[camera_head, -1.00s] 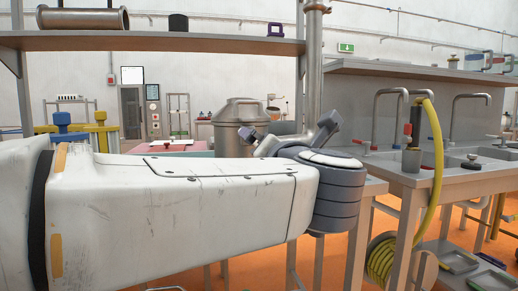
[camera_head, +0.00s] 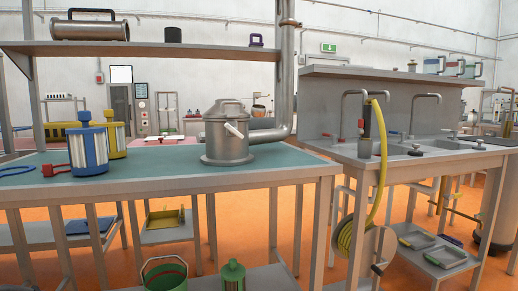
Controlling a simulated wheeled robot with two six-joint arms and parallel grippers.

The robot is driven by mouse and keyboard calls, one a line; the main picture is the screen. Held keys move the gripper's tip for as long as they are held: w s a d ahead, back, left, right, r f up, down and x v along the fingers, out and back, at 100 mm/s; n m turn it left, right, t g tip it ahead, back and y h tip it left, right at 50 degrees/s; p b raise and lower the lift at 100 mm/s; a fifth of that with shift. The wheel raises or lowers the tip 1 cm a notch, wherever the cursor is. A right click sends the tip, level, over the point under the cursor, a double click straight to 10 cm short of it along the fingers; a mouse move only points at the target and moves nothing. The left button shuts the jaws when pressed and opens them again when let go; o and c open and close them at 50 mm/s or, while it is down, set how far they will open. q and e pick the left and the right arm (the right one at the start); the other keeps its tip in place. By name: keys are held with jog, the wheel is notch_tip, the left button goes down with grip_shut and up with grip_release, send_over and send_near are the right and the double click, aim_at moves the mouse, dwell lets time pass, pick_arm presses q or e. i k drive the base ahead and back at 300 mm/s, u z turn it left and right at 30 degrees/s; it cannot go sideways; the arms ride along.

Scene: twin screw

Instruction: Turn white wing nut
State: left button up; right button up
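A white bar-shaped piece (camera_head: 234,130), likely the white wing nut, sits on the upper front of a metal canister (camera_head: 224,146). It slants from upper left to lower right. The lidded canister stands upright on a wide flange on the teal-topped workbench (camera_head: 290,158), joined at its right to a metal pipe (camera_head: 270,135). Neither of my grippers is in view.
A blue-and-white canister (camera_head: 88,150) and a yellow one (camera_head: 115,138) stand at the bench's left. A shelf (camera_head: 200,49) hangs above. A sink counter (camera_head: 430,159) with a yellow hose (camera_head: 381,160) is at right. Bench top before the metal canister is clear.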

aim_at(232, 131)
jog(key=z, duration=0.4)
jog(key=k, duration=0.5)
jog(key=z, duration=0.9)
jog(key=i, duration=0.7)
jog(key=u, duration=0.7)
jog(key=i, duration=0.6)
jog(key=u, duration=0.6)
